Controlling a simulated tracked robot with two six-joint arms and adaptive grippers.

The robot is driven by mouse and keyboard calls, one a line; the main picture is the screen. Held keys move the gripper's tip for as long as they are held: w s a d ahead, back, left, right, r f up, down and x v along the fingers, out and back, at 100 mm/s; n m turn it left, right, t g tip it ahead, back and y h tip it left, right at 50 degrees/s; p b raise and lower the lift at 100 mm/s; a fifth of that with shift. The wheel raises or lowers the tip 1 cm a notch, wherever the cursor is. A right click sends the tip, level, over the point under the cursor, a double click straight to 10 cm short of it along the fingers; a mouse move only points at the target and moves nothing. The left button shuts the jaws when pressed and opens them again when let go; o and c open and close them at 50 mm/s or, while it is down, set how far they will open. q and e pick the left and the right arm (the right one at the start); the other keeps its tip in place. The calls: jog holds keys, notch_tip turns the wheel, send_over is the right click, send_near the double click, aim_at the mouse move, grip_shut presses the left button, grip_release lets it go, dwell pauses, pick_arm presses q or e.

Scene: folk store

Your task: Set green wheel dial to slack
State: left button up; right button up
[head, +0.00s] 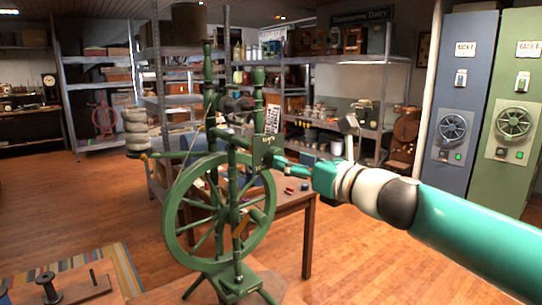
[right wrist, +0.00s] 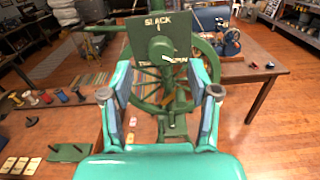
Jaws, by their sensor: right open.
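A green spinning wheel (head: 172,205) stands in the middle of the head view. Its green dial plate (right wrist: 137,36) faces me in the right wrist view, with SLACK at the top and partly hidden words at lower left and right. A round green knob (right wrist: 160,47) sits at its centre, with a pale mark at its lower right; I cannot tell its exact setting. My right gripper (right wrist: 160,93) is open, its fingers spread below and in front of the knob with nothing between them. In the head view the right gripper (head: 280,162) is close to the dial. My left gripper is out of view.
A wooden table (head: 292,205) with small items stands behind the wheel. Spools (right wrist: 62,96) and cards (right wrist: 20,165) lie on a wooden surface at left. Metal shelves line the back. A blue cabinet (head: 462,90) and a green cabinet (head: 520,80) stand at right.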

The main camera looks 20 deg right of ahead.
jog(key=p+x, duration=0.1)
jog(key=x, duration=0.5)
